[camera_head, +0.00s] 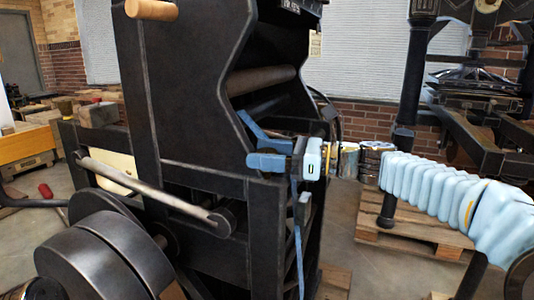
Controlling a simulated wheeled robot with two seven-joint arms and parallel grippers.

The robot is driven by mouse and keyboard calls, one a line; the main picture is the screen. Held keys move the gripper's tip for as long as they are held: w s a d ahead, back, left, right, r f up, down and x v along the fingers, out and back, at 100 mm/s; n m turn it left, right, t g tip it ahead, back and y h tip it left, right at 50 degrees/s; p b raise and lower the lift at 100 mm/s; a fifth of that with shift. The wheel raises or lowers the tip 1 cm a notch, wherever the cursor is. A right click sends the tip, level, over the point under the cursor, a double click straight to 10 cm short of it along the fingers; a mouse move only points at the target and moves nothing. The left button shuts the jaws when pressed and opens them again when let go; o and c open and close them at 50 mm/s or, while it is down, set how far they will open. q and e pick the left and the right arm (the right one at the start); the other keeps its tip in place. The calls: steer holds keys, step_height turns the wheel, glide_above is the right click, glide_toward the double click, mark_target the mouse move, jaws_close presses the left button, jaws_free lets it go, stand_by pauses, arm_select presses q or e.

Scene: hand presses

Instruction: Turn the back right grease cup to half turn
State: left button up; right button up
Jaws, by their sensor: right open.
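A large black iron hand press (185,100) fills the middle of the head view. I cannot make out the back right grease cup on it; it is hidden or too small to tell. My right gripper (250,138) is at the press's right side, with its blue fingers spread apart against the dark frame. I see nothing held between them. Whether a finger touches the press I cannot tell. My left gripper is not in view.
A roller (260,80) spans the press, and a pale bar (145,190) crosses its lower left. Another black press (480,80) stands at the right, near a wooden pallet (420,230).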

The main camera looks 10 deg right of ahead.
steer(key=c, duration=0.9)
steer(key=shift+s+m+t+h+b, duration=0.1)
steer(key=shift+m+t+h+b, duration=0.3)
steer(key=shift+m+t+h, duration=0.5)
steer(key=shift+c, duration=0.2)
steer(key=shift+m+t+h, duration=0.4)
steer(key=shift+m+t, duration=0.3)
steer(key=shift+t, duration=0.5)
steer(key=o, duration=0.9)
steer(key=shift+o, duration=0.2)
steer(key=b+v, duration=0.1)
steer(key=v, duration=1.2)
steer(key=shift+d, duration=0.35)
steer(key=shift+s, duration=0.1)
